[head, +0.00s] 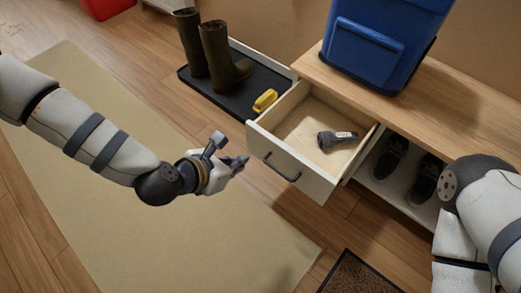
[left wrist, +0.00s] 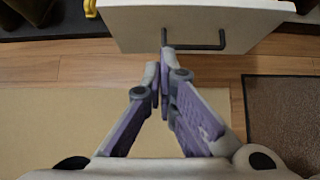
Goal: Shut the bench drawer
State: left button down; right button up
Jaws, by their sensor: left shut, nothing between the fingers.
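The bench drawer (head: 291,160) is pulled out from the wooden bench (head: 440,95), with its white front facing my left arm. A dark bar handle (head: 282,169) sits on that front. A dark grey flashlight-like object (head: 337,138) lies inside the drawer. My left gripper (head: 238,162) is shut and empty, in front of the drawer and a little left of the handle. In the left wrist view the shut fingertips (left wrist: 162,62) appear close to the left end of the handle (left wrist: 205,46); I cannot tell whether they touch. My right gripper is out of view.
Brown boots (head: 212,50) and a yellow object (head: 265,100) are on a black tray (head: 245,107). A beige rug (head: 120,215) and a brown doormat (head: 357,275) lie on the floor.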

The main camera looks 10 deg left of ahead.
aim_at(270, 148)
pick_arm(q)
jog(key=w+d+f, duration=0.1)
jog(key=w, duration=0.1)
jog(key=w+d+f+b, duration=0.1)
jog(key=w+d+f, duration=0.2)
jog(key=w, duration=0.2)
jog(key=shift+d+f+b, duration=0.15)
jog(key=shift+f+b, duration=0.05)
jog(key=shift+b, duration=0.2)
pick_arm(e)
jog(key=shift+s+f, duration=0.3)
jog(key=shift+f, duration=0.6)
pick_arm(q)
jog(key=shift+w, duration=0.1)
